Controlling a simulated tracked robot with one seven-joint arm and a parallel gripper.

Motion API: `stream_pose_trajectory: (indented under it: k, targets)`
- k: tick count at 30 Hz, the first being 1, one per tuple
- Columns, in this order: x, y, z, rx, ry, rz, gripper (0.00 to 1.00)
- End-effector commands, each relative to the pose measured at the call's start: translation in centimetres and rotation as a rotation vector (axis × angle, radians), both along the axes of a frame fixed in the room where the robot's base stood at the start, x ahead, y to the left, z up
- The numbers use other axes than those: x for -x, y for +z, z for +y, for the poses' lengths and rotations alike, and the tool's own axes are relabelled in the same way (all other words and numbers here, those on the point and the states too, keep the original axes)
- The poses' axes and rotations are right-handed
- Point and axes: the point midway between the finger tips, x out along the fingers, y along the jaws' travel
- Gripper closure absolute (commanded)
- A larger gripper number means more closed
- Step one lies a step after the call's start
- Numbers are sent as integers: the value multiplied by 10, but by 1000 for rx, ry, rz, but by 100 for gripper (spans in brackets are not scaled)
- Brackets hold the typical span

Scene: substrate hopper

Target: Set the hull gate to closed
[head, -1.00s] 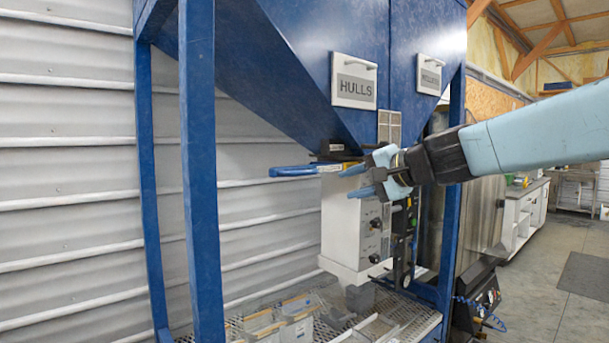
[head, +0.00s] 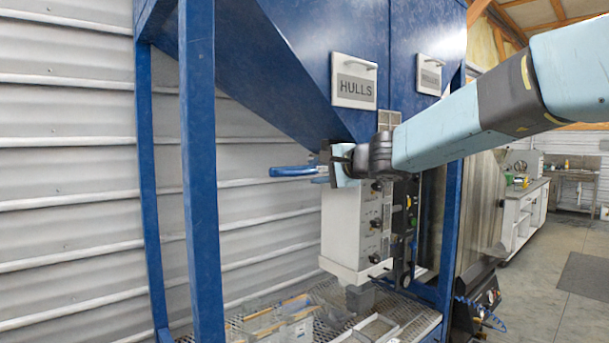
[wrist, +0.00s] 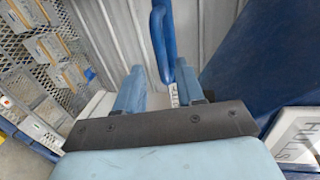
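The hull gate's blue handle (head: 292,171) sticks out to the left below the hopper marked HULLS. In the wrist view the blue handle (wrist: 163,42) is a bent bar just beyond my fingertips, in line with the gap between them. My gripper (wrist: 159,88) is open, its two blue fingers apart with nothing visibly clamped. In the head view my gripper (head: 332,167) is at the right end of the handle, under the hopper outlet. The gate plate is hidden behind my gripper, and contact with the handle cannot be told.
A white control box (head: 345,222) with black knobs is right below my gripper. A blue frame post (head: 203,200) stands to the left. A mesh shelf (head: 410,312) with several trays is below. The HULLS sign plate (head: 354,80) is above. A corrugated wall (head: 70,170) lies behind.

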Motion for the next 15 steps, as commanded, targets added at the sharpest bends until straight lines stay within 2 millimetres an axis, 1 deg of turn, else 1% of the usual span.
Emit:
stream_pose_trajectory:
  k: [1, 6, 10, 15]
  targets:
    - [-6, -3, 6, 2, 0, 1, 62]
    - [-24, -7, 20, 3, -1, 0, 62]
    - [-34, -10, 29, 2, 0, 1, 62]
    - [-43, -12, 36, 1, 0, 1, 62]
